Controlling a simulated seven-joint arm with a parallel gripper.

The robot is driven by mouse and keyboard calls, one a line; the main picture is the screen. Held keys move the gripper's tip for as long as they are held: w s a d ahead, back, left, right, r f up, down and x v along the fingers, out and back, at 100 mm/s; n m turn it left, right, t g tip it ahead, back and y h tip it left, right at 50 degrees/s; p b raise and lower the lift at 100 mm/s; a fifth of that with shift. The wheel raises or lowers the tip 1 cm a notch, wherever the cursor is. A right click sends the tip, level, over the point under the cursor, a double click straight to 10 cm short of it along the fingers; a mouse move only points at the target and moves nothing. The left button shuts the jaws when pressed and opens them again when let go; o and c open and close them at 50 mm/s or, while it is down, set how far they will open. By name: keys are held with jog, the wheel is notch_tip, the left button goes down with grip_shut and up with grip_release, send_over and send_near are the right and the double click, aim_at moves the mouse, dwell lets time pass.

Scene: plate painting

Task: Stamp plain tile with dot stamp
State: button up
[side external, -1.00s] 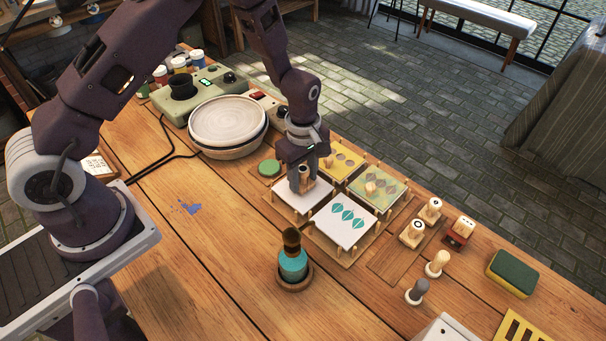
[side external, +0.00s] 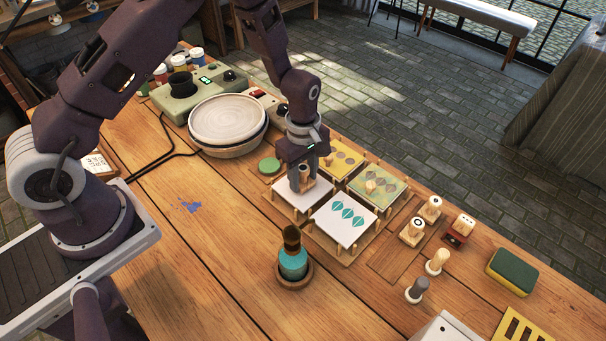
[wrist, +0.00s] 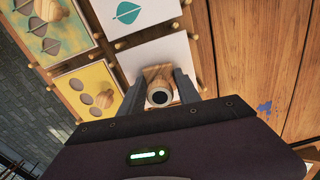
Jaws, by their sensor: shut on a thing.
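The plain white tile (side external: 318,200) stands at the near left of a group of raised tiles; its bare surface also shows in the wrist view (wrist: 145,52). My gripper (side external: 302,188) is over this tile, pointing down. No paint mark shows on the visible part of the plain tile.
Beside it are a white tile with teal leaves (side external: 344,222), a yellow dotted tile (side external: 341,158) and a leaf-patterned tile with a wooden knob (side external: 377,186).

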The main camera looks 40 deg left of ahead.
jog(key=shift+r, duration=3.5)
jog(key=shift+a, duration=0.1)
